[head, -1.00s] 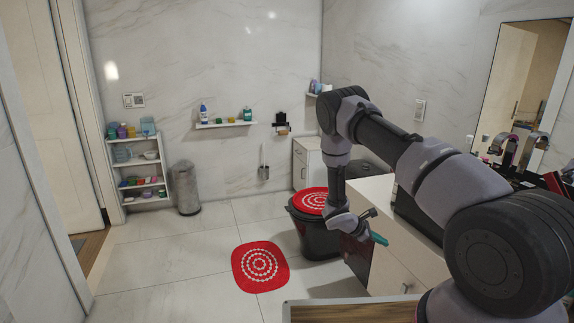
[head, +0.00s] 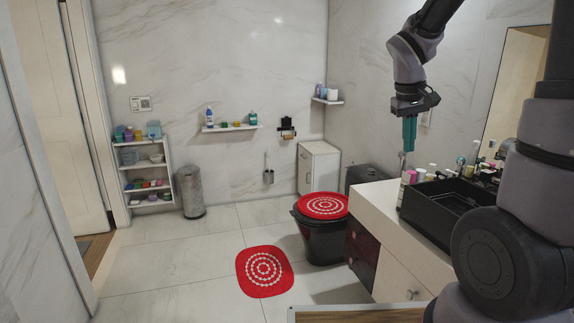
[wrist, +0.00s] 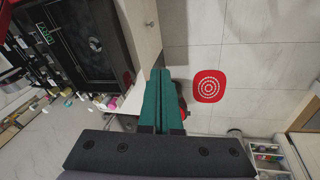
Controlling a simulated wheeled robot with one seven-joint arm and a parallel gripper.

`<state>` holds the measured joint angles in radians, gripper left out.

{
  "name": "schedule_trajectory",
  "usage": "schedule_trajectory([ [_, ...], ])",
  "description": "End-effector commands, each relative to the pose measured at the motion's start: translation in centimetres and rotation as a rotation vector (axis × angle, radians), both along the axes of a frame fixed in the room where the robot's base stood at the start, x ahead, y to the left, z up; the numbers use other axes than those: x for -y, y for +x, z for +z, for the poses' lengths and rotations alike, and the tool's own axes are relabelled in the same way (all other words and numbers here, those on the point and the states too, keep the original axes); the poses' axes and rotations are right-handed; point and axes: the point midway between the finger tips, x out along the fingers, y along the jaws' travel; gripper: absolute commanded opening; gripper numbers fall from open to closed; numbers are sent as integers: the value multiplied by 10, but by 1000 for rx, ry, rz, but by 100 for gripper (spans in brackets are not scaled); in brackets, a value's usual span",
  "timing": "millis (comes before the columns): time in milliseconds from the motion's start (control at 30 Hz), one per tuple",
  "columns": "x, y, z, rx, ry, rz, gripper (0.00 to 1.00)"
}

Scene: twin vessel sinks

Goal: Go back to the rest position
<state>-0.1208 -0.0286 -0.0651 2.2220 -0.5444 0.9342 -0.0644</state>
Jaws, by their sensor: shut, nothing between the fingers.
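My gripper (head: 409,134) hangs fingers down in the head view, at the upper right, in the air above the front edge of the white counter. Its teal fingers are together and hold nothing. In the wrist view my gripper (wrist: 158,88) shows as two teal fingers side by side. My arm is raised and bent at the right of the head view.
A black vessel sink (head: 447,214) and several bottles stand on the counter (head: 377,203) below my gripper. A black toilet with a red lid cover (head: 324,205) is left of it. A red mat (head: 264,271) lies on open floor. A shelf (head: 148,172) stands far left.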

Motion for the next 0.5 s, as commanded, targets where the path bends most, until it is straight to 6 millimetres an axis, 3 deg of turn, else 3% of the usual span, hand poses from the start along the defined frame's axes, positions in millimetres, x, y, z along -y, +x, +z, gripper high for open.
schedule_trajectory([
  [33, -4, -15, 18, 49, 47, -38, 0],
  [200, -21, -64, 59, 183, 208, -151, 0],
  [500, -52, -136, 103, 381, 458, -289, 0],
])
